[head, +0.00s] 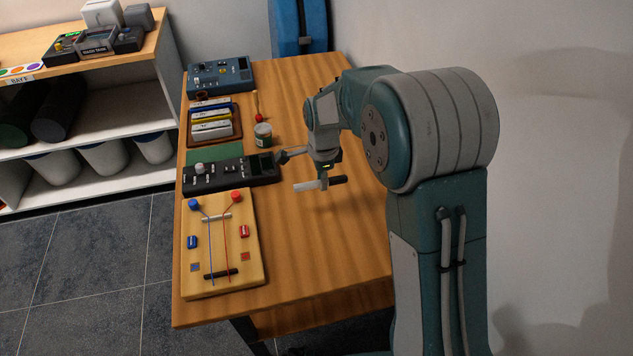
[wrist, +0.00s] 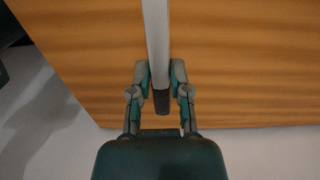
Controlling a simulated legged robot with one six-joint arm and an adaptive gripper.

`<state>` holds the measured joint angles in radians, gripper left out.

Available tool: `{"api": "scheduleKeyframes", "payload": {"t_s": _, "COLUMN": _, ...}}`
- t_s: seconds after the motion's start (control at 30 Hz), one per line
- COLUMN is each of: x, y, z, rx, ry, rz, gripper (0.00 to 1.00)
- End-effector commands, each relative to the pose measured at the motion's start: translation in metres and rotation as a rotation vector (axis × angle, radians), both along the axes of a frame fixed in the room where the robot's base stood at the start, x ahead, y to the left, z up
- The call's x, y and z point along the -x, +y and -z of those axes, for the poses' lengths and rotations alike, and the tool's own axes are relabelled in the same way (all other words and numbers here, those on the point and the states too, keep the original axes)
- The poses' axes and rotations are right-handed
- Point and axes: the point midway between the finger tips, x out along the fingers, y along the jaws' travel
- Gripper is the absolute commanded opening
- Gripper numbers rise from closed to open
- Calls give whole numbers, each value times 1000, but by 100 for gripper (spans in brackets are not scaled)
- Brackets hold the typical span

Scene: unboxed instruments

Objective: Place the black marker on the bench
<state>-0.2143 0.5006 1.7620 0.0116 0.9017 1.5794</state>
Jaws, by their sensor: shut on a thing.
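My gripper (head: 322,180) is shut on the black marker (head: 306,186), which has a pale grey barrel and a black end. The marker lies roughly level across the fingers and is held above the wooden bench (head: 330,250), with a soft shadow below it. In the wrist view the fingers (wrist: 161,82) close on the marker near its black end (wrist: 162,102). Its pale barrel (wrist: 156,35) runs up out of the picture. The bench top (wrist: 240,60) fills the background there. The exact height of the marker above the bench is hard to tell.
A black device (head: 230,174) and a wooden board with red and blue cords (head: 250,265) line the bench's left side. A jar (head: 263,135), a tray of coloured bars (head: 239,137) and a blue device (head: 220,77) stand farther back. The bench's front right is bare.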

Motion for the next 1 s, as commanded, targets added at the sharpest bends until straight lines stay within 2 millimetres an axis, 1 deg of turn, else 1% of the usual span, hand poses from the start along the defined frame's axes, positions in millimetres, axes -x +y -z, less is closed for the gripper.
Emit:
{"api": "scheduleKeyframes", "payload": {"t_s": 0.03, "x": -11, "y": 0, "z": 6, "rx": 0, "ry": 1, "rz": 1, "gripper": 0}}
{"api": "scheduleKeyframes", "payload": {"t_s": 0.2, "x": -33, "y": 1, "z": 35, "rx": 0, "ry": 3, "rz": -1, "gripper": 0}}
{"api": "scheduleKeyframes", "payload": {"t_s": 0.33, "x": -47, "y": 3, "z": 51, "rx": 0, "ry": 0, "rz": -1, "gripper": 0}}
{"api": "scheduleKeyframes", "payload": {"t_s": 0.57, "x": -59, "y": 4, "z": 65, "rx": 0, "ry": 1, "rz": -1, "gripper": 0}}
{"api": "scheduleKeyframes", "payload": {"t_s": 0.7, "x": -58, "y": 4, "z": 87, "rx": 1, "ry": 3, "rz": -2, "gripper": 0}}
{"api": "scheduleKeyframes", "payload": {"t_s": 0.77, "x": -58, "y": 3, "z": 93, "rx": 0, "ry": 2, "rz": -1, "gripper": 0}}
{"api": "scheduleKeyframes", "payload": {"t_s": 1.0, "x": -58, "y": 3, "z": 94, "rx": 0, "ry": -1, "rz": -1, "gripper": 0}}
